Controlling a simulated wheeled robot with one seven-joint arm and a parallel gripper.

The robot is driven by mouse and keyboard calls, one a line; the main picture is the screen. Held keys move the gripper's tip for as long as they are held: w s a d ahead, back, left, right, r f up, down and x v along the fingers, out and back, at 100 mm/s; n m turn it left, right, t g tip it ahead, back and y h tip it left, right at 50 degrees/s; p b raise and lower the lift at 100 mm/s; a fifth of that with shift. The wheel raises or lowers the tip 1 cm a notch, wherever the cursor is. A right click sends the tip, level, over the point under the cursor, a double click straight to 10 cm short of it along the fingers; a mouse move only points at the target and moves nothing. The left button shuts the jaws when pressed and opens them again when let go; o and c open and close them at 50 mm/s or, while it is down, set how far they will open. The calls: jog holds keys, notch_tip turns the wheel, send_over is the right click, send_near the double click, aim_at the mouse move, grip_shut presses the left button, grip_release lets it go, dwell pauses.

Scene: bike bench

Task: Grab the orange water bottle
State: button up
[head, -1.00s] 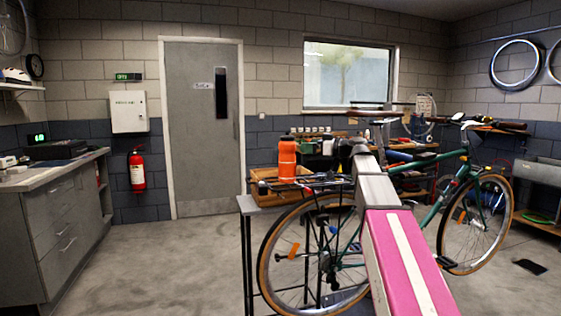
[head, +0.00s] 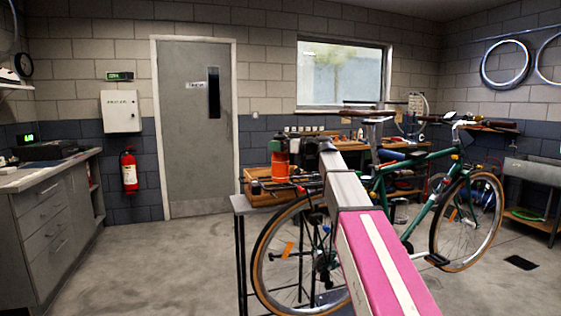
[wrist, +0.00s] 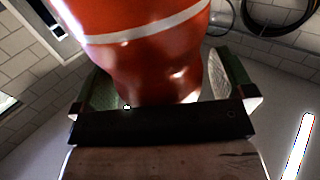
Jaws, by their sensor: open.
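The orange water bottle (head: 280,160) stands upright on the small workbench at the end of my arm in the head view. In the wrist view the orange bottle (wrist: 145,50), with a pale band, fills the upper middle and looks very near. My gripper (wrist: 165,90) is open, with one finger on each side of the bottle's body.
A wooden tray (head: 258,190) sits on the workbench (head: 240,204) beside the bottle. A green bicycle (head: 405,205) stands right behind my arm. A grey cabinet (head: 50,225) is at the left. The floor (head: 165,270) between cabinet and bench is clear.

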jog(key=c, duration=1.6)
